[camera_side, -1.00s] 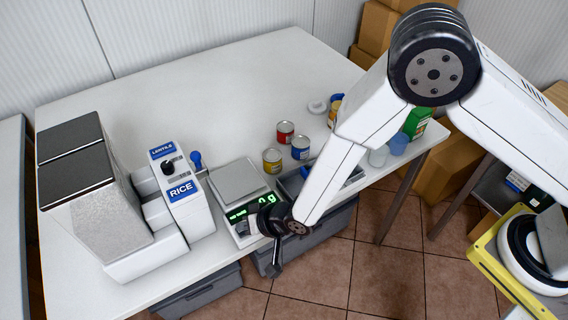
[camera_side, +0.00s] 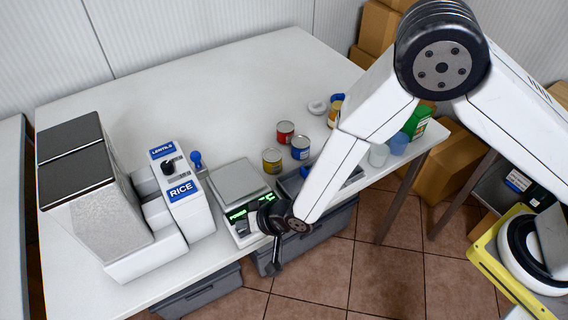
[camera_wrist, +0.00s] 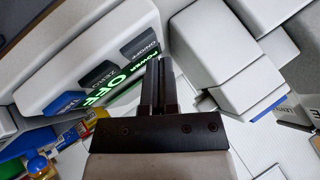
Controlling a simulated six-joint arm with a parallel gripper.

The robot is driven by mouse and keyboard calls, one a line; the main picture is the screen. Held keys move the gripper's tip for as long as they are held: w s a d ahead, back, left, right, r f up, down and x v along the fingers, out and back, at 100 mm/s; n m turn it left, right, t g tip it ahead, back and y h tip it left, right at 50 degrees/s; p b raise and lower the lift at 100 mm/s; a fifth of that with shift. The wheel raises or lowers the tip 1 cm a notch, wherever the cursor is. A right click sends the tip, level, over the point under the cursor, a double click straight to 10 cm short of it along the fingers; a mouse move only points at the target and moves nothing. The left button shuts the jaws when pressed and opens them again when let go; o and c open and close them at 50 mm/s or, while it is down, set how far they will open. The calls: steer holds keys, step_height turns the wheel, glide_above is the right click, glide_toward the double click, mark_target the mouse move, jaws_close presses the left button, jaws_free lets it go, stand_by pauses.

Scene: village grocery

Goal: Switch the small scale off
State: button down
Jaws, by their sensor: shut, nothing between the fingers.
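The small scale (camera_side: 238,182) stands at the table's front edge in the side view, a light grey pan behind a white front panel. The wrist view shows its white body (camera_wrist: 70,45) and its dark display (camera_wrist: 118,85), lit green with "POWER OFF". Beside the display are a blue key (camera_wrist: 64,103), a dark key that seems to read "ZERO" (camera_wrist: 99,74) and a dark on/off key (camera_wrist: 138,43). My gripper (camera_wrist: 158,64) is shut and empty, its fingertips close by the on/off key. I cannot tell whether they touch it. In the side view my gripper (camera_side: 246,226) partly covers the front panel.
The rice and lentils dispenser (camera_side: 183,208) stands just left of the scale. A red can (camera_side: 285,132), a blue can (camera_side: 300,148) and a yellow can (camera_side: 272,160) stand to its right. Grey bins (camera_side: 200,293) sit under the table. The table's back is clear.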

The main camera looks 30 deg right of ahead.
steer(key=shift+r, duration=0.1)
steer(key=shift+r, duration=2.9)
steer(key=shift+w+d+r, duration=0.15)
steer(key=shift+d+r, duration=0.05)
steer(key=shift+d, duration=0.25)
steer(key=s+d+r+g+h, duration=0.1)
steer(key=d+r, duration=0.2)
steer(key=d, duration=0.6)
steer(key=s+d+r+n+g+h, duration=0.1)
steer(key=s+d+r+h, duration=0.15)
steer(key=d, duration=0.55)
steer(key=s+d+r+g+h, duration=0.1)
steer(key=d+r, duration=0.2)
steer(key=d, duration=0.6)
steer(key=s+d+r+g, duration=0.1)
steer(key=s+d, duration=0.5)
steer(key=s, duration=0.1)
steer(key=shift+d+r+n+g+h, duration=0.25)
steer(key=shift+d+n+g+h, duration=0.05)
steer(key=shift+n+g+h, duration=0.15)
